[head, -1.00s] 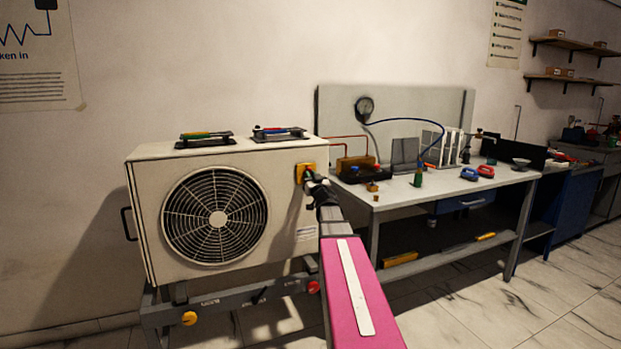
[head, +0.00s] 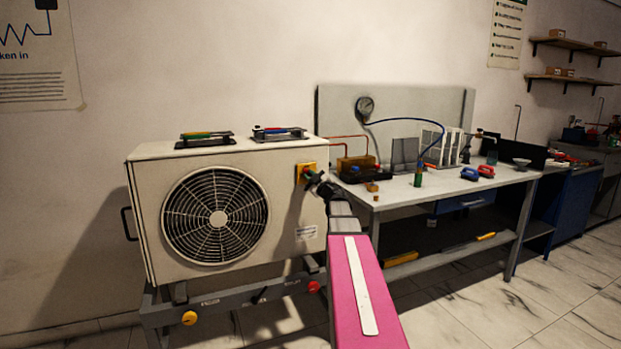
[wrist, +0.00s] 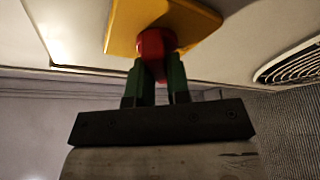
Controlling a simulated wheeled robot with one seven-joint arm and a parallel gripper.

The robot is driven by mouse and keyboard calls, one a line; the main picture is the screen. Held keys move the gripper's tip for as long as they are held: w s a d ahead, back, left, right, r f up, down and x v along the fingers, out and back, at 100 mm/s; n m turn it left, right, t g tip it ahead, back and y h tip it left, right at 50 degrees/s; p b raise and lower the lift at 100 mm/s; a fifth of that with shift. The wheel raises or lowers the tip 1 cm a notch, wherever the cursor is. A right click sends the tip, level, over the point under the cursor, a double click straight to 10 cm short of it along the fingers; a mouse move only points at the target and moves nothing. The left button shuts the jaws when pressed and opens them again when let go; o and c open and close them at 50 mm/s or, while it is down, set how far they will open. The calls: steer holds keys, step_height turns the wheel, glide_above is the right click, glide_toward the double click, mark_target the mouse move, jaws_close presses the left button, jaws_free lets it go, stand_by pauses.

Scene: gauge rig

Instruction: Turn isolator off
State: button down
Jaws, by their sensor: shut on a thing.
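The isolator is a yellow plate (head: 299,175) with a red knob, on the right part of the outdoor unit's front face. In the wrist view the yellow plate (wrist: 195,20) is at the top, and the red knob (wrist: 152,42) stands out from it. My gripper (head: 312,177) is at the isolator. In the wrist view its green fingers (wrist: 155,65) are shut on the red knob, one on each side. The fingers hide part of the knob, and I cannot read any position marks.
The beige outdoor unit (head: 285,225) with its round fan grille (head: 217,216) stands on a grey frame (head: 235,302). Manifold gauge sets (head: 279,133) lie on top. A workbench (head: 430,190) with tools stands close on the right. The floor (head: 480,300) in front is clear.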

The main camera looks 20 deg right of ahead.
steer(key=shift+n+g+y, duration=0.25)
steer(key=shift+n+g, duration=0.5)
steer(key=shift+n, duration=1.2)
steer(key=shift+n+g+y, duration=0.2)
steer(key=shift+n+g, duration=0.5)
steer(key=shift+n, duration=1.2)
steer(key=shift+n+g+y, duration=0.25)
steer(key=shift+n+g, duration=0.5)
steer(key=shift+n, duration=1.2)
steer(key=shift+f, duration=0.1)
steer(key=c, duration=1.1)
jaws_free()
steer(key=shift+s, duration=0.1)
steer(key=v, duration=1)
steer(key=shift+s+d, duration=0.15)
steer(key=shift+s, duration=0.15)
